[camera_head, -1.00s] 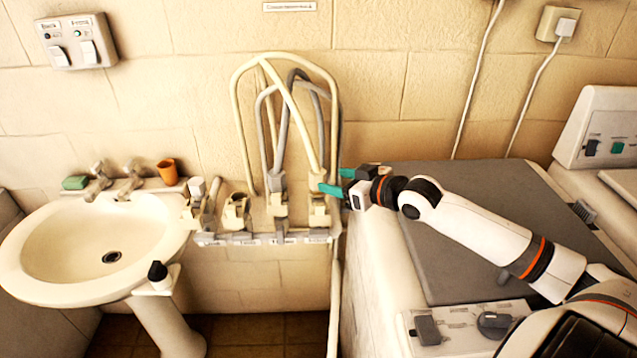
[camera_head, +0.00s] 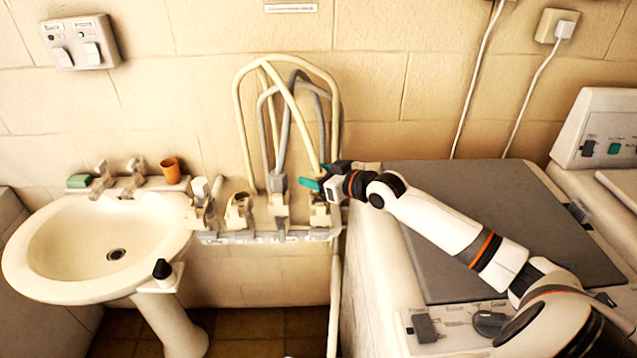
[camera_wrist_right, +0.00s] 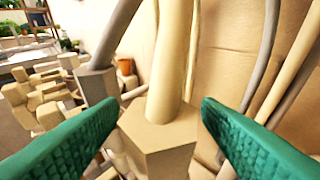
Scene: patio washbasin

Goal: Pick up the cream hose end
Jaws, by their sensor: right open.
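The cream hose end (camera_head: 320,213) is a six-sided fitting at the right end of the wall rack (camera_head: 210,238). A cream hose (camera_head: 297,117) rises from it. In the right wrist view the cream hose end (camera_wrist_right: 158,138) stands upright, centred between two green fingers. My right gripper (camera_head: 313,180) is open, coming in from the right at the top of this fitting. In the right wrist view the fingers of my right gripper (camera_wrist_right: 160,125) lie on either side, with visible gaps. The head view hides part of the fitting behind the gripper. My left gripper is not in view.
A grey hose end (camera_head: 279,184) stands close to the left; it also shows in the wrist view (camera_wrist_right: 97,82). Hoses arch above the rack against the wall. The washbasin (camera_head: 35,262) is at left, a grey-topped cabinet (camera_head: 470,205) at right.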

